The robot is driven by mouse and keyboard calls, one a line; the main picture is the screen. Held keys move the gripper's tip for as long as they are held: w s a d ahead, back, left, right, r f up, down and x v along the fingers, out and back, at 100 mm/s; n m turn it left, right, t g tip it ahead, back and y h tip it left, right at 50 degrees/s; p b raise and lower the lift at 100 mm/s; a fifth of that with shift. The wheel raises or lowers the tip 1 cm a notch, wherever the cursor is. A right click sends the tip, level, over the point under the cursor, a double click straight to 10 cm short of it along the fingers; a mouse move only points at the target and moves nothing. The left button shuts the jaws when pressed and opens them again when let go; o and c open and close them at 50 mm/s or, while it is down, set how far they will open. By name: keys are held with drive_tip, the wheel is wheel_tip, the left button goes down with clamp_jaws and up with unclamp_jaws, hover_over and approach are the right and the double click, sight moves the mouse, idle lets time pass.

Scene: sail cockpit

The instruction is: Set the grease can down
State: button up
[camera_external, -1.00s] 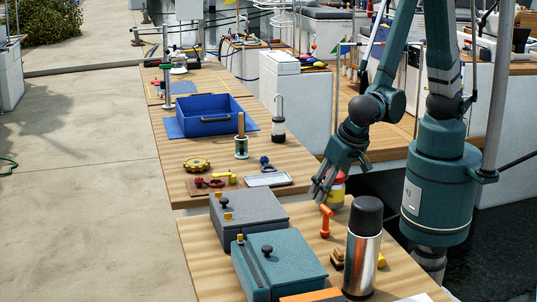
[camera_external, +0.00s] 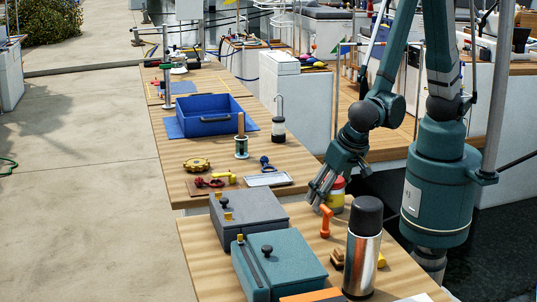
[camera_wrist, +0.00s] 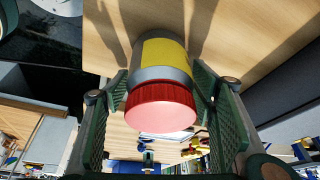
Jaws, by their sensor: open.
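The grease can (camera_external: 337,197) has a red lid, a grey body and a yellow band. It stands upright on the near wooden bench by its right edge, partly hidden behind my gripper (camera_external: 319,192) in the external view. In the wrist view, the can (camera_wrist: 165,60) has its red lid toward the camera and its far end at the wood. My gripper is open, with one finger on each side of the can around its lid end. Contact between the fingers and the can is hard to tell.
An orange-handled item (camera_external: 326,221) and a steel flask (camera_external: 363,250) stand close by in front. A grey box (camera_external: 262,208) and a teal box (camera_external: 290,268) lie to the left. The bench edge and dark water (camera_external: 480,240) are on the right.

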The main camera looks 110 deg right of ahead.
sight(339, 180)
drive_tip(key=shift+r, duration=0.25)
drive_tip(key=shift+p+v, duration=1.4)
drive_tip(key=shift+v, duration=4.5)
drive_tip(key=shift+r, duration=0.1)
drive_tip(key=shift+d+r+n+y, duration=0.3)
drive_tip(key=shift+d+r, duration=0.2)
drive_tip(key=shift+d, duration=0.1)
drive_tip(key=s+d+r+n+t+y, duration=0.1)
drive_tip(key=s+d+r+n, duration=0.3)
drive_tip(key=d, duration=0.5)
drive_tip(key=s+d+r+n+t+y, duration=0.2)
drive_tip(key=s+d+r+n+t, duration=0.2)
drive_tip(key=d+r+n, duration=0.4)
wheel_tip(339, 180, up, 3)
drive_tip(key=shift+s+d+r+n+y, duration=0.1)
drive_tip(key=shift+s+d+n+y, duration=0.25)
drive_tip(key=shift+s+d, duration=0.45)
